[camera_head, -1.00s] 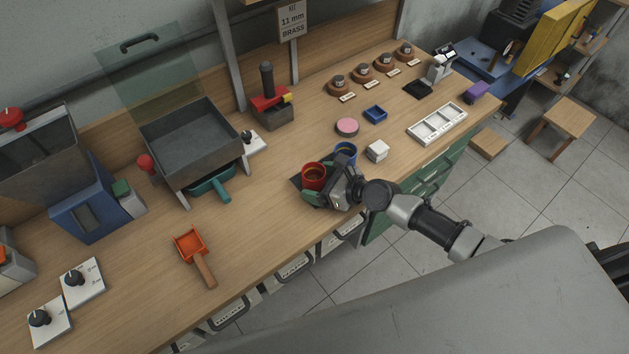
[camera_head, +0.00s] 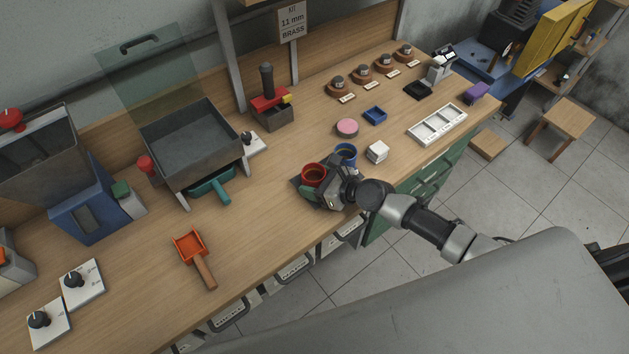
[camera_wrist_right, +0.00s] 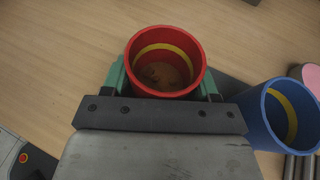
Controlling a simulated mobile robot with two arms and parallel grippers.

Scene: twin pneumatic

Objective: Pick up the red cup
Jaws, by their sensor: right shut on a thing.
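The red cup (camera_head: 313,174) stands upright near the front edge of the wooden bench, on or just above a dark mat (camera_head: 297,182). My right gripper (camera_head: 314,184) is shut on it, with a green finger on each side. In the right wrist view the red cup (camera_wrist_right: 165,62) sits between the green fingers of the gripper (camera_wrist_right: 165,80). It has a yellow band inside and some small dark bits at the bottom. I cannot tell if its base touches the mat. My left gripper is not in view.
A blue cup (camera_head: 346,153) stands close beside the gripper; it also shows in the right wrist view (camera_wrist_right: 283,114). A white cube (camera_head: 377,151) and a pink disc (camera_head: 347,127) are nearby. An orange scoop (camera_head: 193,252) lies to the left, with bare bench between.

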